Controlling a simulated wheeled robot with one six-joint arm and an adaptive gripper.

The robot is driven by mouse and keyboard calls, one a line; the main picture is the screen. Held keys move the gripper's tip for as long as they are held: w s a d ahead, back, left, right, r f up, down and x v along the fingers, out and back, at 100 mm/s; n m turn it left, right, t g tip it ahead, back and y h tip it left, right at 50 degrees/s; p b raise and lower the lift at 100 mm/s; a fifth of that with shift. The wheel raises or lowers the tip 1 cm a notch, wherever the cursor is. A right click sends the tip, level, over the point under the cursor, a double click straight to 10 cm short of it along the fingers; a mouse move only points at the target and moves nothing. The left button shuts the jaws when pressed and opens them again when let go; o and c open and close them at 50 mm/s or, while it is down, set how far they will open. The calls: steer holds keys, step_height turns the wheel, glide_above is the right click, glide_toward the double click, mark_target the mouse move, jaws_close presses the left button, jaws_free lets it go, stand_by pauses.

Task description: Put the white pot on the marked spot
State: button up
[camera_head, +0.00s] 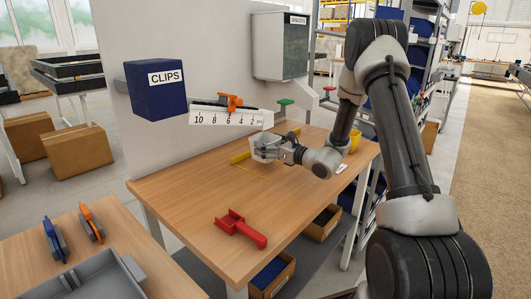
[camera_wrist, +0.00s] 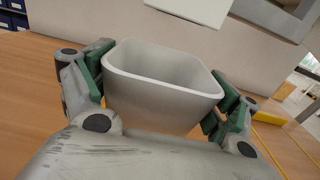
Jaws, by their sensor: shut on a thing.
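The white pot (camera_wrist: 165,90) fills the middle of the wrist view, with its open, rounded-square rim facing up and no contents visible. My gripper (camera_wrist: 160,95) is shut on it, with green finger pads at its left and right sides. In the head view my gripper (camera_head: 278,149) is over the far part of the wooden table (camera_head: 190,195), and the pale pot (camera_head: 264,144) shows at its tip. I cannot tell whether the pot's base touches the table. A thin yellowish line (camera_head: 252,168) shows on the tabletop just in front of the gripper; whether it is the marked spot is unclear.
A yellow bar (camera_head: 240,157) lies behind the gripper. A red scoop-like tool (camera_head: 240,228) lies near the table's front. A blue CLIPS bin (camera_head: 158,90) and a numbered white scale (camera_head: 230,117) are on the wall panel. The tabletop's left middle is clear.

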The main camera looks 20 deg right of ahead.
steer(key=shift+w+a, duration=0.3)
steer(key=shift+w, duration=0.05)
steer(key=shift+w+a+f, duration=0.1)
steer(key=shift+w+f, duration=0.1)
steer(key=shift+f, duration=1.55)
steer(key=shift+f, duration=0.1)
steer(key=o, duration=0.9)
